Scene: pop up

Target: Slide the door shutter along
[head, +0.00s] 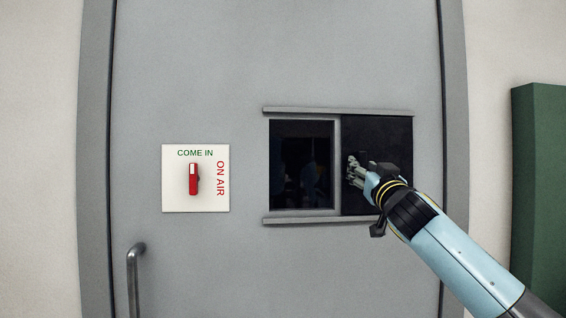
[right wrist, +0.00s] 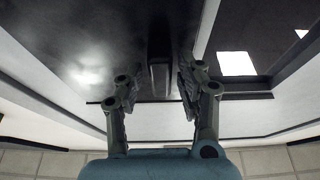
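The door shutter (head: 395,135) is a black panel in the rails at the right of the door's small window (head: 303,165). The window's left part is uncovered. My right gripper (head: 355,172) is in front of the shutter, near its left edge. In the right wrist view the glossy shutter (right wrist: 75,45) shows with a dark upright handle (right wrist: 159,72). The right gripper (right wrist: 149,95) is open there, with a finger on each side of the handle. The right finger looks closer to it; contact cannot be told. My left gripper is not in view.
A top rail (head: 335,111) and a bottom rail (head: 315,219) frame the window. A white sign plate (head: 180,190) with a red switch (head: 194,180) is to the left. A door handle (head: 133,270) is at the lower left, a green object (head: 540,190) at the right.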

